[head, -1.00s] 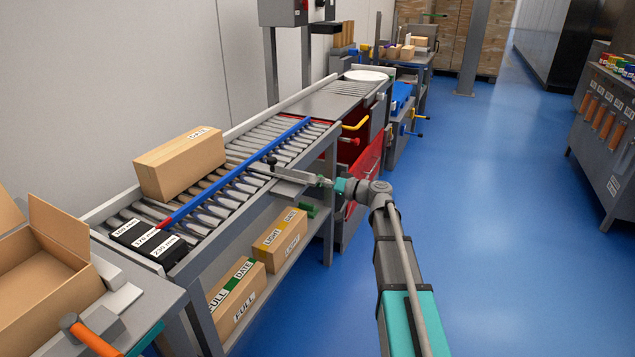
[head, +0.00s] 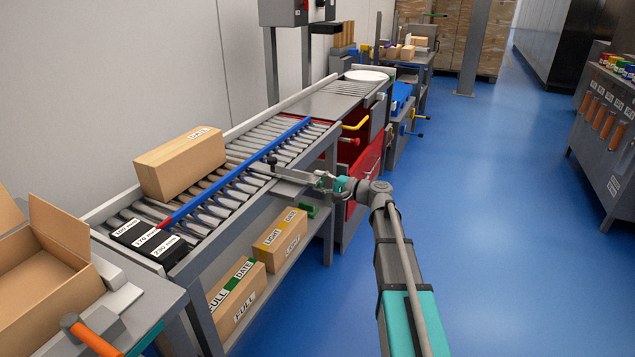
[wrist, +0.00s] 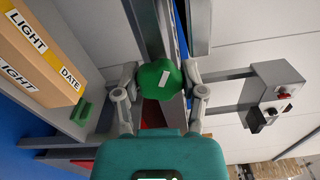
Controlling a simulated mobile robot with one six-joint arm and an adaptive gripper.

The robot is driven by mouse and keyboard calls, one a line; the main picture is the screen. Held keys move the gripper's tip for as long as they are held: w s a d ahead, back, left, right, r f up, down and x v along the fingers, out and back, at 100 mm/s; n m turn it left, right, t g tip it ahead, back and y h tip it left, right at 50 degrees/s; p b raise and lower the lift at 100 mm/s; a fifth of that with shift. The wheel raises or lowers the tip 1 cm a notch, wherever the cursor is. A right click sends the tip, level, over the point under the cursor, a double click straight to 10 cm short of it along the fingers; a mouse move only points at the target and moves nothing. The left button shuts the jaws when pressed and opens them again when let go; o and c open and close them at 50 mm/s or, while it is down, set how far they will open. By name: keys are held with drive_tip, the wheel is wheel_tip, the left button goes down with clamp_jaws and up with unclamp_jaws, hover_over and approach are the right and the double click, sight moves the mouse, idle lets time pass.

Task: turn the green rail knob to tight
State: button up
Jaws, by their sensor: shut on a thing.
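The green rail knob (wrist: 156,84) sits between the two fingers of my gripper (wrist: 162,76) in the wrist view. It is a rounded, faceted knob with a short white mark on its face. The fingers are shut on it from both sides. In the head view my gripper (head: 323,179) is at the near side of the roller conveyor, beside a grey bracket (head: 297,176), and the knob is mostly hidden there. The blue guide rail (head: 240,170) runs along the rollers. I cannot read the knob's tightness from the mark.
A cardboard box (head: 180,165) lies on the rollers behind the rail. Labelled boxes (head: 280,240) stand on the shelf below. A red cabinet (head: 366,172) with a yellow handle is just beyond my gripper. The blue floor (head: 480,220) to the right is clear.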

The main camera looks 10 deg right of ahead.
drive_tip(key=m, duration=0.6)
drive_tip(key=shift+d+m, duration=0.2)
drive_tip(key=shift+m, duration=0.1)
drive_tip(key=m, duration=0.6)
drive_tip(key=shift+w, duration=0.1)
drive_tip(key=o, duration=1.1)
drive_tip(key=shift+o, duration=0.3)
drive_tip(key=shift+a, duration=0.1)
drive_tip(key=v, duration=1.2)
